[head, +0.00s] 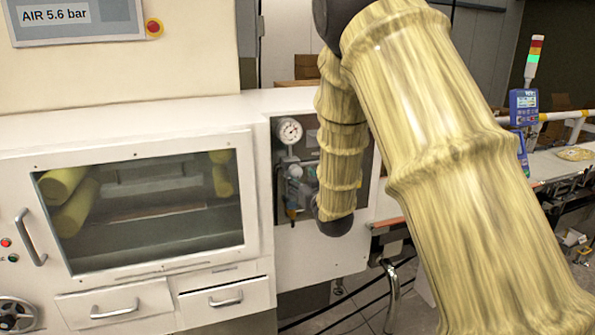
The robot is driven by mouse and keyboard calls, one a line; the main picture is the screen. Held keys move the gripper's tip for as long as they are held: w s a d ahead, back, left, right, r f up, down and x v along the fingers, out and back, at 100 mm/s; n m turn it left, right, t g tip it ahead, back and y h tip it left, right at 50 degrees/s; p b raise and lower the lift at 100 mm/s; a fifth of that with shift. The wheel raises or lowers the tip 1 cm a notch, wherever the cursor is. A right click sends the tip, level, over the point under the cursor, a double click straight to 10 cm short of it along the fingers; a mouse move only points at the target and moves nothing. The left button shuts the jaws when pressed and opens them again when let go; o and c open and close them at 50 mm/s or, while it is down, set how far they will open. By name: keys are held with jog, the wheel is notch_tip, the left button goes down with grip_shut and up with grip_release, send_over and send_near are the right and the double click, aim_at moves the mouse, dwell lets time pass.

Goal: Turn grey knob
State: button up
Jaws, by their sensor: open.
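A small light grey knob (295,171) shows on the fittings below the round gauge, on the recessed grey panel of the white machine. My arm in its yellow sleeve comes down right of it and covers the panel's right part. My gripper (303,194) shows only as a small dark grey shape beside the black wrist joint, just below and right of the knob. It is open and mostly hidden. I cannot tell whether its fingers are around the knob or touch it.
A white-faced gauge (289,131) sits above the knob. A windowed door with a metal handle (30,238) and two drawers (225,297) are at left. A conveyor (560,163) with a blue display (523,107) runs at right, partly behind my arm.

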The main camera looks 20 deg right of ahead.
aim_at(297, 174)
jog(key=shift+w+a+p, duration=0.1)
jog(key=shift+w+p, duration=0.55)
jog(key=shift+w, duration=1.9)
jog(key=c, duration=1)
